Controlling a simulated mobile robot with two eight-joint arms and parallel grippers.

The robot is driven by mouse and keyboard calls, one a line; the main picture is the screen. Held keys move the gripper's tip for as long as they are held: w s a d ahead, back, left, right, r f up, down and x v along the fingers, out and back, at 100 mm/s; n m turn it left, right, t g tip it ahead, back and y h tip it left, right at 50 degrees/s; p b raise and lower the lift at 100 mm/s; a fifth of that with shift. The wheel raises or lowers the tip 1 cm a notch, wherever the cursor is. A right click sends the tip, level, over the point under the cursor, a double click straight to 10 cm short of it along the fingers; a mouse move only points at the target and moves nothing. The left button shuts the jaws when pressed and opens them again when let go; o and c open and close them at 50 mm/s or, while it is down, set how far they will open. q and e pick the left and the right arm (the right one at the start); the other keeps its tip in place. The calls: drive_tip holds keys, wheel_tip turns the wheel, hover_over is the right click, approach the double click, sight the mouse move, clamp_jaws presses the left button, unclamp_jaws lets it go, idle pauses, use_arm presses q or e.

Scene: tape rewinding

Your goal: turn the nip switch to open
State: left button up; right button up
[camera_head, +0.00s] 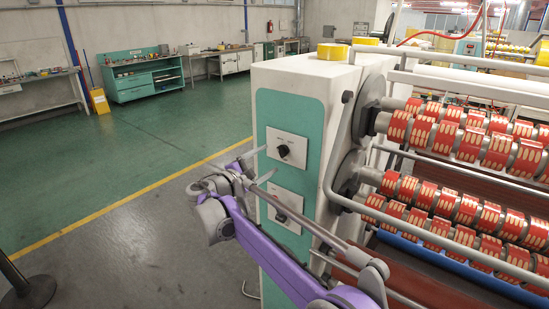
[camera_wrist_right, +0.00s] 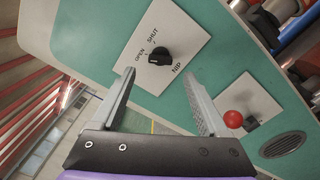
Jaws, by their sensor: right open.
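The nip switch is a black knob (camera_wrist_right: 160,57) on a white plate marked OPEN, SHUT and NIP; its exact pointing direction is hard to tell. In the head view it is the upper knob (camera_head: 283,151) on the machine's teal panel. My right gripper (camera_wrist_right: 160,79) is open and empty, facing the panel. In the wrist view the knob appears just beyond the fingertips, between the two fingers; no contact shows. In the head view the right gripper (camera_head: 264,163) is just left of and below the knob. My left gripper is not in view.
A second white plate with a lower knob (camera_head: 281,217) sits below the nip plate. Rollers with red tape rolls (camera_head: 470,145) are right of the cabinet. The green floor (camera_head: 150,150) at left is open.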

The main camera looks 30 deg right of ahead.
drive_tip(key=v, duration=0.5)
drive_tip(key=shift+a, duration=0.1)
drive_tip(key=s+d+f+m+g+y, duration=0.15)
drive_tip(key=s+f+m+y, duration=0.4)
drive_tip(key=s+f, duration=0.8)
drive_tip(key=s+a+f+m+y, duration=0.2)
drive_tip(key=s+a+f+y, duration=0.3)
drive_tip(key=s, duration=0.5)
drive_tip(key=s+a+f+m+y, duration=0.3)
drive_tip(key=s+a+f+y, duration=0.3)
drive_tip(key=s+f, duration=0.4)
drive_tip(key=shift+s+a, duration=0.7)
drive_tip(key=shift+a, duration=0.2)
